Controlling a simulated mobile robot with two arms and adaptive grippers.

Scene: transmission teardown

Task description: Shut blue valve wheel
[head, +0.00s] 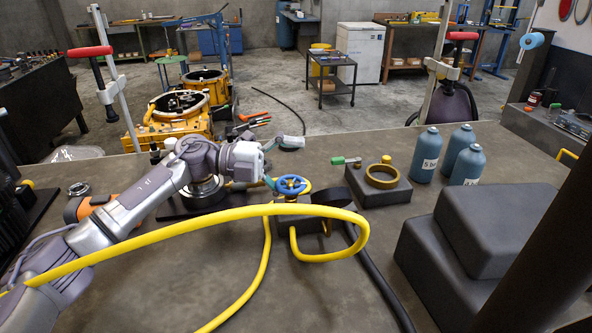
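The blue valve wheel (290,185) sits on a brass-coloured valve near the middle of the workbench, above a dark block. My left gripper (283,163) reaches in from the left, just above and left of the wheel. Its fingers look spread, one over the wheel's far side and one near its left rim. Nothing shows between them. I cannot tell whether the lower finger touches the wheel. My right gripper is not in view.
A yellow hose (190,230) loops across the bench in front of the valve. A black hose (375,270) runs to the front edge. A brass ring (382,176) on a block, blue bottles (425,155) and dark grey boxes (490,230) stand to the right.

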